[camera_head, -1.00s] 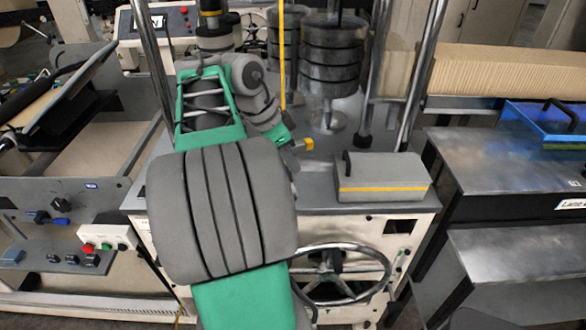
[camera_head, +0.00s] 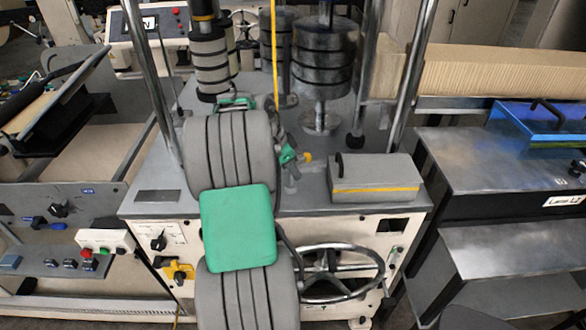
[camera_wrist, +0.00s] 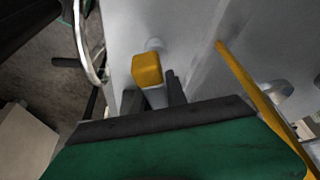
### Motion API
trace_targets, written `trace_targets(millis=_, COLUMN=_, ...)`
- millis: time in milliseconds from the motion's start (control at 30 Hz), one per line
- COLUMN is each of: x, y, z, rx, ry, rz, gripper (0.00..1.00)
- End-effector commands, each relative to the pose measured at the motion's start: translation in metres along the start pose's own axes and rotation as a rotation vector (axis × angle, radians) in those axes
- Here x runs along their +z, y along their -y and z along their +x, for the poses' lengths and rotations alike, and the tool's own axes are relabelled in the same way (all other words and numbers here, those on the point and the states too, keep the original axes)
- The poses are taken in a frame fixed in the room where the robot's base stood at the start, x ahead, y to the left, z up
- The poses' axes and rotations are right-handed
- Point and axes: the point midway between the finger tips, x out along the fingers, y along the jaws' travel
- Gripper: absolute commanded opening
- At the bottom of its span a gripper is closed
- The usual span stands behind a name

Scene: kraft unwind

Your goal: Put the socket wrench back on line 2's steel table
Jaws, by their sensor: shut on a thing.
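My gripper (camera_head: 291,168) is over the grey top of the machine, left of a grey box. It is small and partly hidden behind my arm. In the wrist view its dark fingers (camera_wrist: 155,98) are shut on a tool with a yellow block end (camera_wrist: 147,68) and a short grey shaft, which I take for the socket wrench. The yellow end also shows beside my gripper in the head view (camera_head: 307,157). The rest of the tool is hidden. A steel table (camera_head: 455,150) stands at the right, with a label (camera_head: 565,200) that seems to read L2.
A grey box with a yellow stripe (camera_head: 374,178) lies between. Chrome posts (camera_head: 408,95), a yellow upright (camera_head: 274,55) and a handwheel (camera_head: 340,272) are close by.

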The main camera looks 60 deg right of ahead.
Motion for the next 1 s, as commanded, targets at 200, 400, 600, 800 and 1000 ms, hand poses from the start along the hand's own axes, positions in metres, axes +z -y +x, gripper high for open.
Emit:
trace_targets(millis=200, x=0.001, y=0.000, z=0.002, rx=0.000, ry=0.000, rz=0.000, gripper=0.26)
trace_targets(millis=400, x=0.001, y=0.000, z=0.002, rx=0.000, ry=0.000, rz=0.000, gripper=0.40)
trace_targets(millis=600, x=0.001, y=0.000, z=0.001, rx=0.000, ry=0.000, rz=0.000, gripper=0.40)
trace_targets(millis=800, x=0.001, y=0.001, z=-0.021, rx=-0.005, ry=-0.002, rz=0.000, gripper=0.40)
trace_targets(millis=1000, x=0.001, y=0.001, z=-0.074, rx=-0.005, ry=0.000, rz=0.000, gripper=0.40)
